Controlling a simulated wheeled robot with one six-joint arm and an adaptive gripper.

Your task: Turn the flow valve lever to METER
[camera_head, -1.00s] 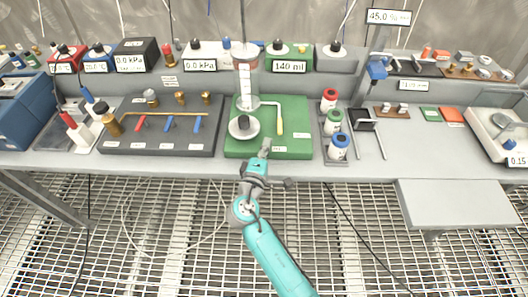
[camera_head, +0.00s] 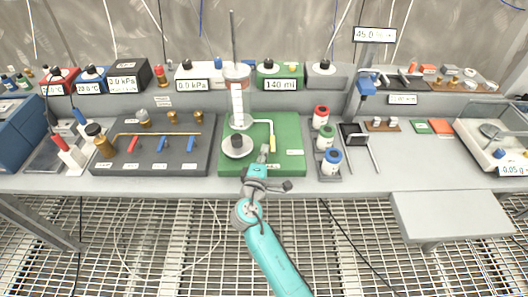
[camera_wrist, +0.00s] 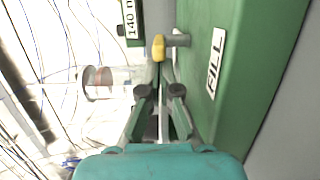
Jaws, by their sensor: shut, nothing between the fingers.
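On the green board (camera_head: 290,160), a white tube runs right from the glass cylinder (camera_head: 237,105) and bends down to a yellow part (camera_head: 273,143), which I take for the flow valve lever's grip. In the wrist view the yellow grip (camera_wrist: 158,47) shows just beyond my fingertips, with a short grey stem to its right. My gripper (camera_head: 264,150) is shut and empty, just below and left of the yellow part; its fingertips (camera_wrist: 160,78) show close together in the wrist view. Whether they touch the yellow part I cannot tell.
A round black-knobbed weight or cap (camera_head: 238,146) stands left of my gripper. A rack of red, green and blue-topped bottles (camera_head: 328,140) is to the right. A dark panel with small levers (camera_head: 155,160) is to the left. A 140 ml display (camera_head: 279,84) is behind.

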